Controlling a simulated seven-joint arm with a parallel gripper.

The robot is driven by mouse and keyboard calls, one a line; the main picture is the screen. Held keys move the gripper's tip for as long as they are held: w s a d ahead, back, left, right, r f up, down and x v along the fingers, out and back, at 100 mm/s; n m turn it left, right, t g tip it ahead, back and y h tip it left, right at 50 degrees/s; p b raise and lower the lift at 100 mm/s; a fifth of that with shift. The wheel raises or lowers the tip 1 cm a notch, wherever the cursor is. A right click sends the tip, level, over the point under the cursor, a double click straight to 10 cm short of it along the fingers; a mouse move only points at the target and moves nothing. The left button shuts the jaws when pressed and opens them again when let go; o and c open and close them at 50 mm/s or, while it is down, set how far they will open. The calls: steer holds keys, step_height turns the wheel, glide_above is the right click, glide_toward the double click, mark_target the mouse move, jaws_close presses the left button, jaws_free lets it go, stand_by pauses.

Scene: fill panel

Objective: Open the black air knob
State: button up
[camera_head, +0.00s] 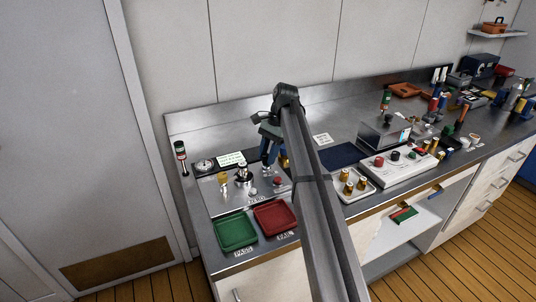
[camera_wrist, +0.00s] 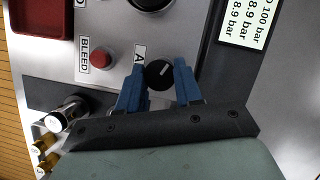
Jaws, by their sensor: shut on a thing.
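The black air knob (camera_wrist: 158,74) is a small round knob with a white pointer line, on the light grey panel (camera_wrist: 115,40). The pointer slants up and to the right in the wrist view. A label beginning with "A" is beside it, partly hidden by a finger. My gripper (camera_wrist: 159,80) has its blue fingers on both sides of the knob and is shut on it. In the head view my gripper (camera_head: 268,152) is low over the back right of the panel, and the knob is hidden there.
A red button (camera_wrist: 101,58) labelled BLEED is near the knob. A pressure readout (camera_wrist: 247,20) lies beside the panel. A green tray (camera_head: 235,232) and a red tray (camera_head: 275,217) stand in front. Brass fittings (camera_head: 348,188) are to the right.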

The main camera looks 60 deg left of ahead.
steer(key=shift+w+n, duration=0.1)
steer(key=shift+n, duration=0.4)
steer(key=o, duration=1)
steer(key=shift+o, duration=0.2)
steer(key=shift+r, duration=0.1)
steer(key=shift+w+a+r, duration=0.15)
steer(key=shift+r, duration=0.25)
steer(key=w+a, duration=0.1)
steer(key=w, duration=0.2)
steer(key=w+a, duration=0.2)
steer(key=w, duration=0.2)
steer(key=w+a, duration=0.2)
steer(key=w, duration=0.2)
